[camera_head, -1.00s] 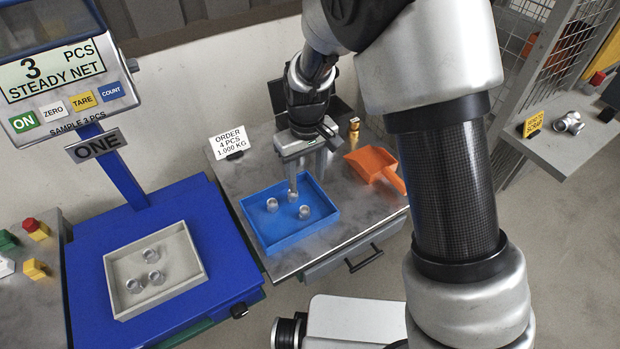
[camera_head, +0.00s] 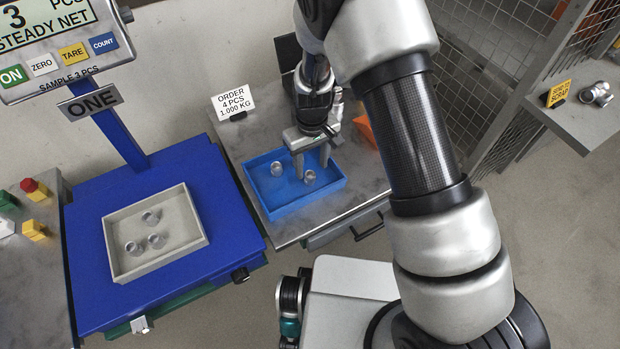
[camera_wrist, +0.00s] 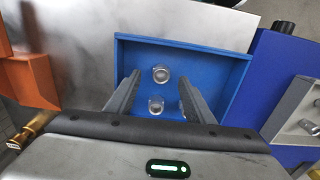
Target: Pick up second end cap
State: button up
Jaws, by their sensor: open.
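The blue tray (camera_head: 272,207) on the grey bench holds small silver end caps. In the head view I see one cap (camera_head: 277,169) at the left and another cap (camera_head: 309,177) beside my gripper's fingers. My gripper (camera_head: 311,166) is over the tray, open and empty, pointing down. In the wrist view its fingers (camera_wrist: 160,79) stand apart, with one cap (camera_wrist: 161,73) showing between the tips and a second cap (camera_wrist: 156,105) nearer the palm. A third piece at the right finger is mostly hidden. I cannot tell how high the fingertips are above the caps.
A blue scale (camera_head: 217,178) to the left bears a pale tray (camera_head: 196,211) with three caps. Behind the blue tray stands the order card (camera_head: 233,103). An orange scoop (camera_head: 366,130) is partly hidden by my arm. A scrap shelf (camera_head: 585,122) is at the right.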

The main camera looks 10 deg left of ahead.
aim_at(310, 174)
jog(key=f, duration=0.2)
jog(key=f+b, duration=0.1)
jog(key=f, duration=0.2)
jog(key=shift+w+a+f, duration=0.1)
jog(key=shift+a+f, duration=0.05)
jog(key=shift+a, duration=0.05)
jog(key=c, duration=1.2)
notch_tip(310, 174, up, 10)
jog(key=shift+r+p, duration=0.1)
jog(key=shift+p, duration=0.85)
